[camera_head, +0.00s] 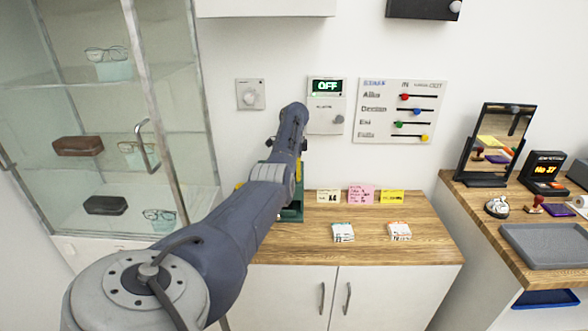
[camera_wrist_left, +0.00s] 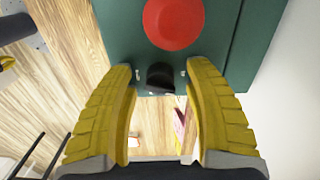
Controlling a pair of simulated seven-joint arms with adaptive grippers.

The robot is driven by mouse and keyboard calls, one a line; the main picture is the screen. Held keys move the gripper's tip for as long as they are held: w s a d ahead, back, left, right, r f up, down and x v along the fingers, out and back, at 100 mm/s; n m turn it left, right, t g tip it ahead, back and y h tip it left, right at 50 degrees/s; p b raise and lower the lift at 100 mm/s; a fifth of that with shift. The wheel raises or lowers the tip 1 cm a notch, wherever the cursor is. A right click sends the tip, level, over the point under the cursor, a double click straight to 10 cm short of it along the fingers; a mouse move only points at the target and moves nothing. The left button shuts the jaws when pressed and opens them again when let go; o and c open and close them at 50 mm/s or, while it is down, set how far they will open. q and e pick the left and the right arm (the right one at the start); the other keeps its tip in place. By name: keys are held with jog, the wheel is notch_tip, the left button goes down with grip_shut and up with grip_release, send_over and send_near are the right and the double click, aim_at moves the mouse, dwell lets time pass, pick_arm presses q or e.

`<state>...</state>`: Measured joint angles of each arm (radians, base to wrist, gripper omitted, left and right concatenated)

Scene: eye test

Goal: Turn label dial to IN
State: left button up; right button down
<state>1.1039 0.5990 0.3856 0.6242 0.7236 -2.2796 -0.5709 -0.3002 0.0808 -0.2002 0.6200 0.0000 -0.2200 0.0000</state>
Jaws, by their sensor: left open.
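A green box (camera_wrist_left: 110,32) with a large red button (camera_wrist_left: 174,22) fills the top of the left wrist view. A small black dial (camera_wrist_left: 160,77) sits near the box's edge below the button, with small pale marks beside it; I cannot read a setting. My left gripper (camera_wrist_left: 158,70) is open, its yellow fingers on either side of the dial; I cannot tell whether they touch it. In the head view the green box (camera_head: 292,214) stands on the wooden counter, mostly hidden behind my left arm. My right gripper is not in view.
The wooden counter (camera_head: 385,250) holds small cards and two small packs. The wall has a display reading OFF (camera_head: 326,87) and a slider board (camera_head: 395,112) with IN and OUT columns. A glass cabinet (camera_head: 75,195) stands left; a second counter with a grey tray (camera_head: 545,245) is right.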

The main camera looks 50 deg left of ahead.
pick_arm(q)
grip_shut()
dwell(0.3)
jog(key=shift+n, duration=1.9)
grip_release()
jog(key=shift+r, duration=0.1)
